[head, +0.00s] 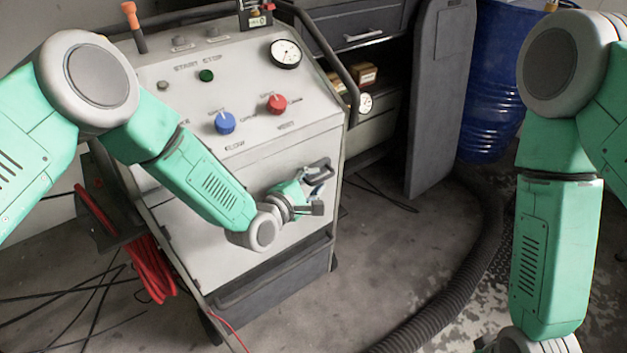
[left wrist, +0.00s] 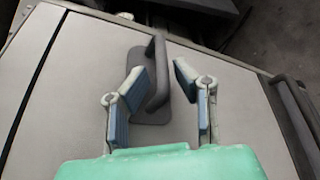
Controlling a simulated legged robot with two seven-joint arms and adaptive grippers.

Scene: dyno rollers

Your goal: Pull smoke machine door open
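The smoke machine (head: 235,110) is a pale cabinet with a sloped control panel. Its flat front door (head: 205,255) looks shut in the head view; the door face also fills much of the left wrist view (left wrist: 75,90). A dark grey handle (left wrist: 157,80) stands out from the door near its upper right in the head view (head: 318,167). My left gripper (left wrist: 160,72) is open, with its blue-padded fingers on either side of the handle and visible gaps to it. In the head view my left gripper (head: 314,192) is at the handle. My right gripper is out of view.
The panel has a blue knob (head: 225,122), a red knob (head: 276,103) and a gauge (head: 286,53). Red cable (head: 150,268) hangs at the left. A dark upright panel (head: 440,105), blue barrel (head: 492,80) and black hose (head: 450,300) are at the right. Floor before the machine is mostly clear.

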